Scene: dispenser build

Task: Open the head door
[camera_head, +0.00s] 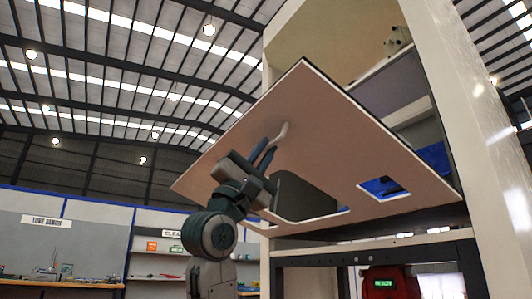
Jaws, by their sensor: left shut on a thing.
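The head door (335,150) is a flat pinkish panel with a dark edge and cut-out windows. It stands tilted, swung away from the front of the tall pale dispenser cabinet (455,60), and part of the inside shows above and behind it. A small pale handle (283,130) sticks out from the panel. My left gripper (266,152) is at this handle, with its dark fingers shut on it. My left wrist covers the lower left part of the door. My right gripper is not in view.
Inside the open cabinet are shelves and a blue part (434,156). A dark frame (375,255) with a red unit (390,282) below stands under the door. Wall benches and shelves (160,262) are far back at left. The air left of the door is clear.

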